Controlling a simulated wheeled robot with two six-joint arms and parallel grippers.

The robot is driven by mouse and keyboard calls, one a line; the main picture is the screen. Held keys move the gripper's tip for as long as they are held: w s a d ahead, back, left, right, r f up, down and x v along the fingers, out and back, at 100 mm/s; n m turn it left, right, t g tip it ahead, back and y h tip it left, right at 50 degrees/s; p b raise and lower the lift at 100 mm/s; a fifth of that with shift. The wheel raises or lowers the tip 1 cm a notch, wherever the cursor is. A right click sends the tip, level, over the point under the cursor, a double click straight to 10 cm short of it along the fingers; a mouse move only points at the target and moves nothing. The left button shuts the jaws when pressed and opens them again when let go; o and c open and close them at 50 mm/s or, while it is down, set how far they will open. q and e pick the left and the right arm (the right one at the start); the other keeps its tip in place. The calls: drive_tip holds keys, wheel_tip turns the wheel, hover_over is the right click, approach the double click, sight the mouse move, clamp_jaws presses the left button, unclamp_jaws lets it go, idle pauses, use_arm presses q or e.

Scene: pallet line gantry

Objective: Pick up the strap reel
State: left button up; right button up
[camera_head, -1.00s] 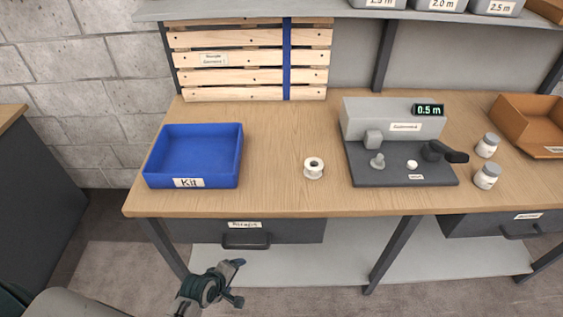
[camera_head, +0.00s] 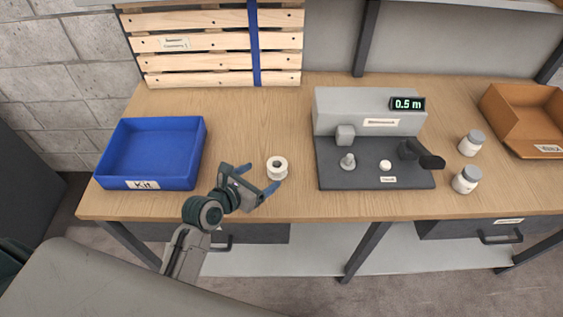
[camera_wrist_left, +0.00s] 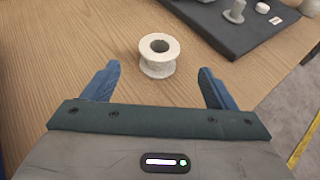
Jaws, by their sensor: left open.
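The strap reel (camera_head: 277,169) is a small white spool with a dark centre hole, standing upright on the wooden bench. In the left wrist view the reel (camera_wrist_left: 159,66) sits ahead of and between the blue fingertips, not touching either. My left gripper (camera_head: 258,178) is open and empty, just left of the reel. Its two blue fingers also show in the left wrist view (camera_wrist_left: 158,87). My right gripper is in neither view.
A blue kit bin (camera_head: 150,183) stands at the bench's left. A grey machine (camera_head: 368,112) with a dark base and a 0.5 m display stands right of the reel. Two white jars (camera_head: 466,180) and an orange bin (camera_head: 522,130) are further right. Bare bench lies behind the reel.

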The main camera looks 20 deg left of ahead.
sight(272, 169)
use_arm(q)
drive_tip(key=shift+x, duration=1.2)
drive_tip(key=shift+w+d+f, duration=0.15)
drive_tip(key=shift+w, duration=0.15)
drive_tip(key=shift+w+d+f, duration=0.1)
drive_tip(key=shift+w, duration=0.25)
drive_tip(key=p+x, duration=0.1)
drive_tip(key=x, duration=0.3)
drive_tip(key=shift+w+f, duration=0.1)
drive_tip(key=shift+w, duration=0.2)
drive_tip(key=c, duration=1.1)
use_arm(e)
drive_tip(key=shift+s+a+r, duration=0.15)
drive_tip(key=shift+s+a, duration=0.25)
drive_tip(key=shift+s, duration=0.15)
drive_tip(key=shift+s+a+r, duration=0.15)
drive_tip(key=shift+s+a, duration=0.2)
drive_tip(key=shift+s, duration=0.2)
